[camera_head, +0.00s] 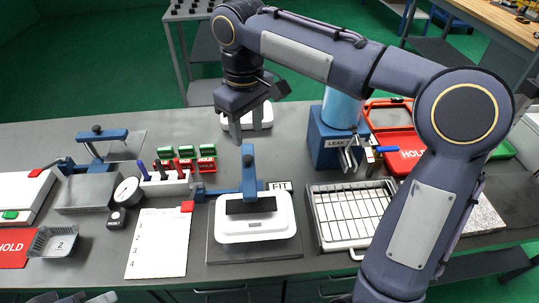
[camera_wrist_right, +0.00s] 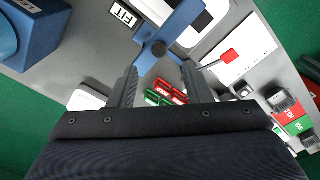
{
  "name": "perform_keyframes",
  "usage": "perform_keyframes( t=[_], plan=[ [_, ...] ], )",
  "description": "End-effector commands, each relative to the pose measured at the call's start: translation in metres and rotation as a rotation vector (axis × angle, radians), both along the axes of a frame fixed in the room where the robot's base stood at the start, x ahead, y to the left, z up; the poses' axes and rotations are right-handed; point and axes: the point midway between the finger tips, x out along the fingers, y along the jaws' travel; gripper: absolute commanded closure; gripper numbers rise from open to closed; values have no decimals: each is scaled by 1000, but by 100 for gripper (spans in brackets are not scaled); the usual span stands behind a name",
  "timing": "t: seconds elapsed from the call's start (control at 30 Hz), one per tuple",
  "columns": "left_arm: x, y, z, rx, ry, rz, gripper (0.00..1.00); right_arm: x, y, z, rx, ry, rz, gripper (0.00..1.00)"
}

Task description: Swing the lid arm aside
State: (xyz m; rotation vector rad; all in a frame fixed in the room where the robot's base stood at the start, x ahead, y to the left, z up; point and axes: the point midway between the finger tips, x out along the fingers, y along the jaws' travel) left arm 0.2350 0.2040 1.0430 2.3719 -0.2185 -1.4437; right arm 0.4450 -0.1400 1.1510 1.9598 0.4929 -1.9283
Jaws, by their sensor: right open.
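The lid arm (camera_head: 249,173) is a blue bar with an upright post and a black pad (camera_head: 251,205). The pad rests over a white lidded tray (camera_head: 256,230) at the middle of the bench. The bar reaches left to a small blue mount. My right gripper (camera_head: 246,135) hangs pointing down behind the lid arm, open and empty. In the right wrist view, the fingers (camera_wrist_right: 158,88) stand apart, with the lid arm's dark knob (camera_wrist_right: 159,48) and blue bars just ahead of them. I see no contact.
A rack of red and green blocks (camera_head: 187,152) and a tool holder (camera_head: 166,182) stand left of the lid arm. A blue leak-test stand (camera_head: 328,143) and a wire rack tray (camera_head: 350,212) are on the right. A white sheet (camera_head: 160,243) lies front left.

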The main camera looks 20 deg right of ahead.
Motion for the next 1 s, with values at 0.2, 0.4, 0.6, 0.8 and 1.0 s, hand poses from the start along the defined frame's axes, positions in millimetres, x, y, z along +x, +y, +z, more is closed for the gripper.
perform_keyframes(
  t=[0.2, 0.4, 0.6, 0.8, 1.0],
  plan=[
    [0, 0, -3, 0, 0, 0, 64, 9, 5, -13, -3, 19, 12, 55],
    [0, 0, -5, 0, 0, 0, 64, 8, 4, -45, -5, 19, 10, 55],
    [0, 0, -6, 0, 0, 0, 64, 8, 5, -72, -3, 19, 10, 55],
    [0, 0, -6, 0, 0, 0, 64, 8, 5, -81, -2, 16, 10, 55],
    [0, 0, -6, 0, 0, 0, 64, 8, 5, -81, -2, 16, 10, 55]
  ],
)
